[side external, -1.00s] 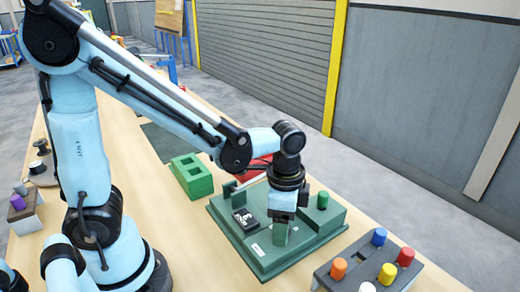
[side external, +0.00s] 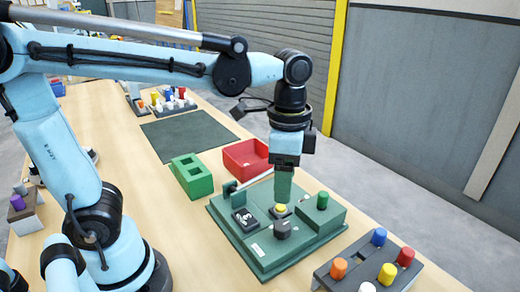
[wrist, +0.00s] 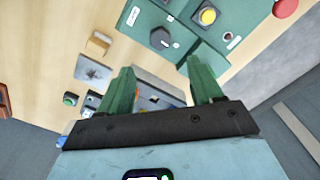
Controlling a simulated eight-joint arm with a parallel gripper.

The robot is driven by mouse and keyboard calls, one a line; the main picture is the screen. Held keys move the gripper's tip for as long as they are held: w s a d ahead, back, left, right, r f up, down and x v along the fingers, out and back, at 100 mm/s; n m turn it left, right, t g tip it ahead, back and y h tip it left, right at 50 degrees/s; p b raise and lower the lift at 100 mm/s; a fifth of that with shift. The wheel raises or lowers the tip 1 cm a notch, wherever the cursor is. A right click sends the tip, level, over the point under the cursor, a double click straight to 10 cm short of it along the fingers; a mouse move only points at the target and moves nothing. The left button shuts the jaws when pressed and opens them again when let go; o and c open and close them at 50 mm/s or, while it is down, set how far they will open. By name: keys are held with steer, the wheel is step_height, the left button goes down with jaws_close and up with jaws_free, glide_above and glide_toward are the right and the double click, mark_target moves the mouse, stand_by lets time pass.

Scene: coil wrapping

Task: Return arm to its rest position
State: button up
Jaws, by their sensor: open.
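My gripper (side external: 283,192) is open and empty in the side view, its green fingers pointing down above the green machine board (side external: 262,262). In that view the fingers overlap the area just behind a black knob (side external: 282,229) and a yellow button (side external: 281,209). In the wrist view my gripper (wrist: 163,82) shows two green fingers spread apart with nothing between them. The black knob (wrist: 161,38) and yellow button (wrist: 208,16) lie beyond the fingertips there. My arm is stretched out over the table.
On the board are a green cylinder (side external: 323,201) and a black display box (side external: 245,219). A rack (side external: 362,265) with coloured pegs stands front right. A green block (side external: 192,177), a red bin (side external: 243,160) and a dark mat (side external: 188,136) lie behind the board. The wooden table between is clear.

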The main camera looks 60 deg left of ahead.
steer(key=shift+r, duration=0.25)
steer(key=s+a+f+n+t, duration=0.1)
steer(key=a+f+n+t, duration=0.2)
steer(key=a+n+t, duration=0.4)
steer(key=shift+s+a+f+n, duration=0.25)
steer(key=shift+f+n, duration=0.1)
steer(key=shift+n, duration=0.75)
